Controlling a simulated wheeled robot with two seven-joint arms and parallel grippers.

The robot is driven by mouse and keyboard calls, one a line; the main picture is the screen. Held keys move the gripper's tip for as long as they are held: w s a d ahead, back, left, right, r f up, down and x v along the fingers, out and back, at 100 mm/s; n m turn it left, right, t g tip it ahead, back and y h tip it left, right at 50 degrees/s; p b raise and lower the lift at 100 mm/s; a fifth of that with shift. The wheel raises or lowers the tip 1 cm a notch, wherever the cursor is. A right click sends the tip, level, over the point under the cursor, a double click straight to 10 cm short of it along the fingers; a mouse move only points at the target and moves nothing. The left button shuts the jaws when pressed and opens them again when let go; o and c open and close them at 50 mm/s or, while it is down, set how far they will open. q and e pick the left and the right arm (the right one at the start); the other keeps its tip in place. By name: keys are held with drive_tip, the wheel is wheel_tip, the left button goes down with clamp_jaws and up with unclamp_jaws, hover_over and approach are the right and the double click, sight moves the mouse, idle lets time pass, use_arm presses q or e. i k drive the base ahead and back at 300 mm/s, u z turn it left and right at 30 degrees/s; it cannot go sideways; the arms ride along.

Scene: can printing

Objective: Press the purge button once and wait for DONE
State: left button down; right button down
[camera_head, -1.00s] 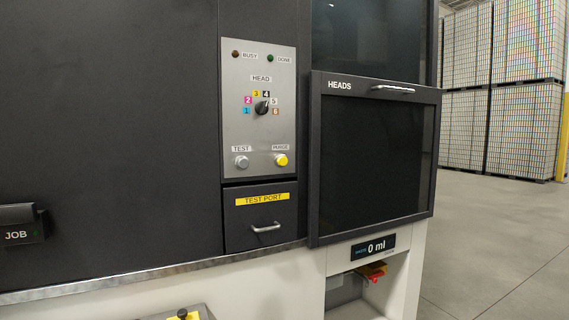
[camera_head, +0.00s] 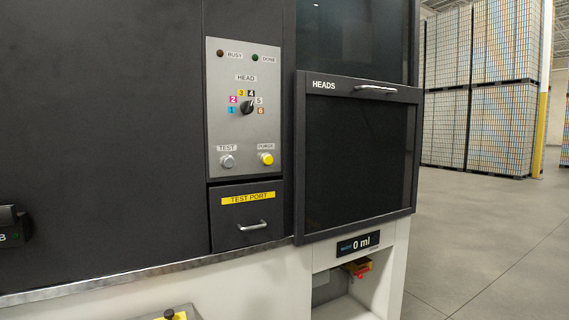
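The yellow purge button (camera_head: 266,159) sits at the lower right of the grey control panel (camera_head: 243,130), under a PURGE label. The DONE lamp (camera_head: 255,58) at the panel's top right looks dark green and unlit. The BUSY lamp (camera_head: 220,54) at the top left looks dark brown and unlit. The head selector knob (camera_head: 247,107) is in the middle of the panel, among coloured numbers; its pointer seems turned to the upper right. The grey test button (camera_head: 227,161) is left of the purge button. Neither of my grippers is in view.
A TEST PORT drawer (camera_head: 246,222) with a handle is below the panel. A closed dark HEADS door (camera_head: 358,155) stands at its right, above a display (camera_head: 358,244) reading 0 ml. Open floor (camera_head: 480,235) and tall pallet stacks (camera_head: 485,90) are at the right.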

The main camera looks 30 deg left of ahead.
sight(268, 159)
drive_tip(key=z, duration=0.5)
drive_tip(key=k, duration=0.65)
drive_tip(key=z, duration=0.5)
drive_tip(key=i, duration=2.15)
drive_tip(key=u, duration=1.5)
drive_tip(key=i, duration=0.85)
drive_tip(key=u, duration=0.8)
